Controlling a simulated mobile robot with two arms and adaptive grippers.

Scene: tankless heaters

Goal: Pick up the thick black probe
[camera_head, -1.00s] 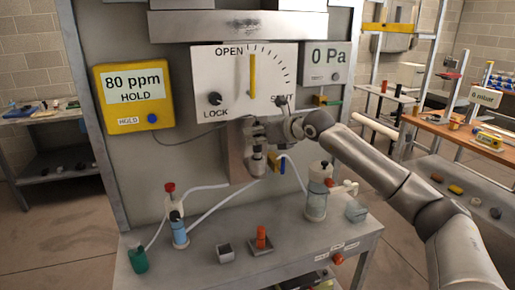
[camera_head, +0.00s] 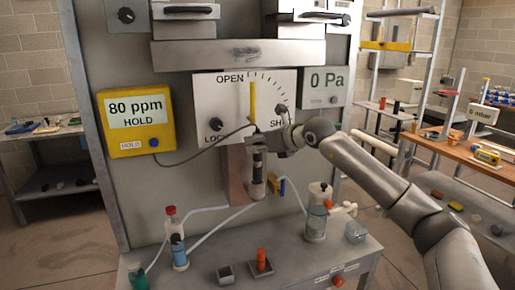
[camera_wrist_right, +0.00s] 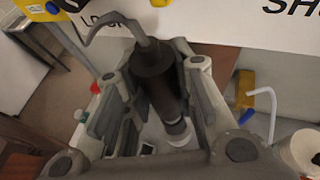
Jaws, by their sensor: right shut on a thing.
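The thick black probe (camera_head: 257,161) is a dark cylinder with a grey lower part and a cable at its top. It stands about upright in front of the brown block (camera_head: 236,178) below the dial panel. My right gripper (camera_head: 265,147) is shut on it. In the right wrist view the probe (camera_wrist_right: 158,82) lies between the two fingers of my right gripper (camera_wrist_right: 154,100), with its cable curving up to the left. I cannot tell whether its lower end touches a holder. My left gripper is not in view.
The yellow gas meter (camera_head: 136,122) reads 80 ppm HOLD, and the cable runs from it. The dial panel (camera_head: 226,88) is close behind. Bottles (camera_head: 317,218) with tubes, a red-handled piece (camera_head: 261,262) and a small box stand on the bench (camera_head: 205,275) below.

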